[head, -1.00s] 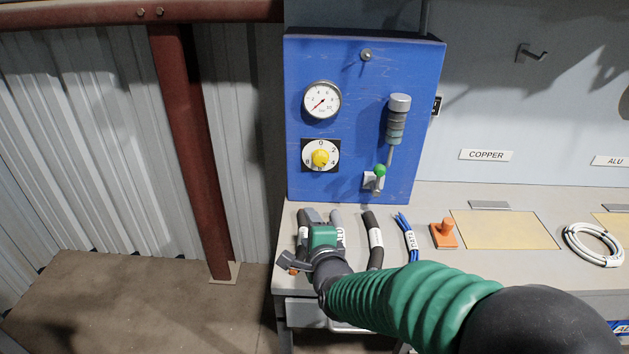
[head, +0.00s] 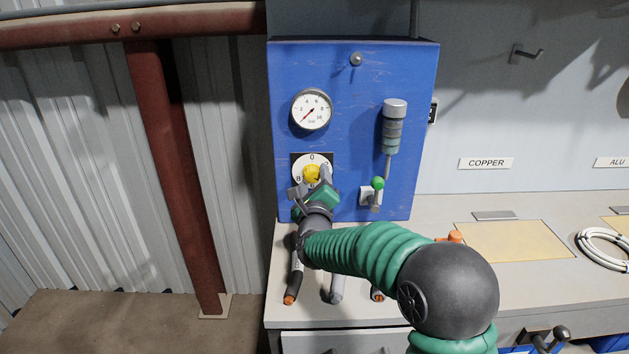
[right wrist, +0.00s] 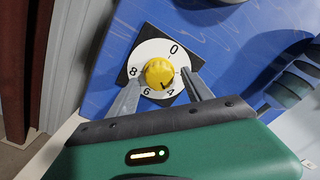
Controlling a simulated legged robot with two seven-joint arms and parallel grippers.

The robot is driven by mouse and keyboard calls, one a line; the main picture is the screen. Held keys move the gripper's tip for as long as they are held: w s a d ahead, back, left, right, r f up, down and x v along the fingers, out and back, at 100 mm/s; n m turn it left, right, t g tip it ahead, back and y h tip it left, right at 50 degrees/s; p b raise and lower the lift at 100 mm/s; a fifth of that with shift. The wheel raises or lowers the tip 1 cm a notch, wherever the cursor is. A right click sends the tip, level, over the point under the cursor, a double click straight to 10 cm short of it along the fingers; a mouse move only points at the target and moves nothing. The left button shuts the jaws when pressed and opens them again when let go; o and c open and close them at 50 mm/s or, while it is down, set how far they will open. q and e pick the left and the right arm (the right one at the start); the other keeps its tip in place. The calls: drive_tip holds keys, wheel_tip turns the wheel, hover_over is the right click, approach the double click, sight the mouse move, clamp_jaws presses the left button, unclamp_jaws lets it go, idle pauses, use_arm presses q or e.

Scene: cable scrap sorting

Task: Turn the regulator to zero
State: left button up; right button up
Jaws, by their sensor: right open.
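The regulator is a yellow knob (head: 311,174) on a white numbered dial, low on the blue panel (head: 345,130). In the right wrist view the knob (right wrist: 159,73) has a dark mark pointing between 4 and 6. The 0 is at the upper right there; the 2 is hidden behind a finger. My right gripper (head: 312,182) is at the dial, fingers open. In the right wrist view its fingers (right wrist: 162,88) lie on either side of the knob, with gaps visible; contact is not visible. My left gripper is not in view.
A green-tipped lever (head: 378,184) and a grey cylinder (head: 394,126) are to the right. Cable pieces (head: 337,285) lie on the bench (head: 450,215) below, partly behind my arm.

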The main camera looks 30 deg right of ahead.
drive_tip(key=shift+w+a+r, duration=0.15)
drive_tip(key=shift+w+a, duration=0.05)
drive_tip(key=shift+w, duration=0.35)
drive_tip(key=shift+d, duration=0.35)
drive_tip(key=shift+c, duration=0.8)
drive_tip(key=shift+d, duration=0.15)
drive_tip(key=shift+c, duration=1.3)
drive_tip(key=shift+f, duration=0.2)
drive_tip(key=shift+c, duration=1.1)
clamp_jaws()
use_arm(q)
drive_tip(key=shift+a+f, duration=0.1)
use_arm(e)
drive_tip(key=shift+a+n, duration=0.2)
drive_tip(key=shift+n, duration=0.1)
